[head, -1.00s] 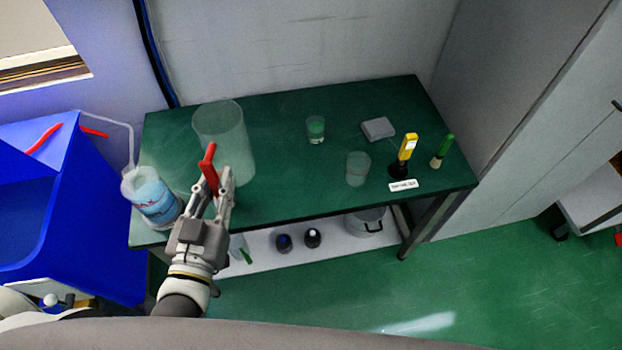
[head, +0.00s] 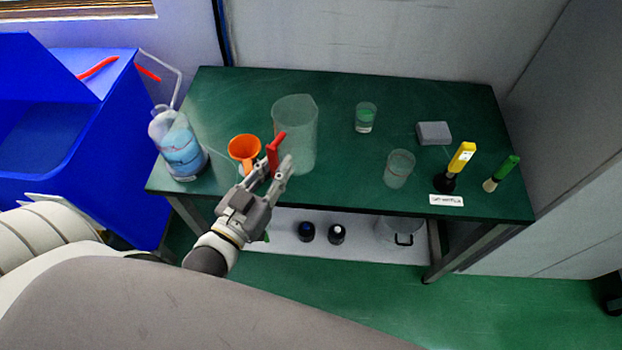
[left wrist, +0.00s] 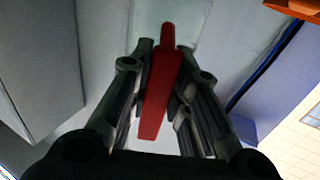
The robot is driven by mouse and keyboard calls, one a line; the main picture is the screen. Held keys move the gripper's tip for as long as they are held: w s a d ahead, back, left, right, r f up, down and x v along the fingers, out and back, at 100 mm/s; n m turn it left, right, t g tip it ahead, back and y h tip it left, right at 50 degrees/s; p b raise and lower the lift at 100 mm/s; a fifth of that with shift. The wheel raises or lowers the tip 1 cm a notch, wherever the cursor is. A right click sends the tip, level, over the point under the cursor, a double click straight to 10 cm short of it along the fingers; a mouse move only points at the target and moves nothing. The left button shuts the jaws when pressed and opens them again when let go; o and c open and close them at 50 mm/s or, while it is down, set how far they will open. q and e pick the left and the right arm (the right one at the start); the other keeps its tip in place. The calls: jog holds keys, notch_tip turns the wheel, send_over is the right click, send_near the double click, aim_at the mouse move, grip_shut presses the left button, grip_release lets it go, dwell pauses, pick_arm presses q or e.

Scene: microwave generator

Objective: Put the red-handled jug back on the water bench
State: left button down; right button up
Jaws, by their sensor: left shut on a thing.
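The clear, tall jug (head: 296,122) has a red handle (head: 274,152) and stands upright in the head view. My left gripper (head: 276,168) is shut on that handle, which also shows between the fingers in the left wrist view (left wrist: 161,95). The jug is over the left half of the green-topped bench (head: 330,92). I cannot tell whether its base touches the top. My right gripper is not in view.
An orange funnel (head: 244,149) is just left of the jug, with a blue-filled wash bottle (head: 182,152) beyond. Beakers (head: 365,118) (head: 399,170), a grey box (head: 433,133) and yellow (head: 461,158) and green (head: 507,168) instruments stand to the right. A blue bin (head: 95,130) adjoins the left end.

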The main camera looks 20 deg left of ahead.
pick_arm(q)
jog(key=w+d+f, duration=0.1)
jog(key=f, duration=0.2)
jog(key=w+d+f, duration=0.2)
jog(key=f, duration=0.1)
jog(key=w+d+f, duration=0.2)
jog(key=f, duration=0.1)
jog(key=shift+w+f+b, duration=0.1)
jog(key=shift+f+b, duration=0.2)
jog(key=shift+b, duration=0.05)
jog(key=shift+f, duration=0.15)
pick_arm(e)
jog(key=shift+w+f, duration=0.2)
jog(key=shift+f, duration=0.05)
pick_arm(q)
jog(key=shift+f, duration=0.15)
jog(key=c, duration=1.4)
grip_release()
jog(key=shift+a, duration=0.1)
jog(key=shift+o, duration=0.2)
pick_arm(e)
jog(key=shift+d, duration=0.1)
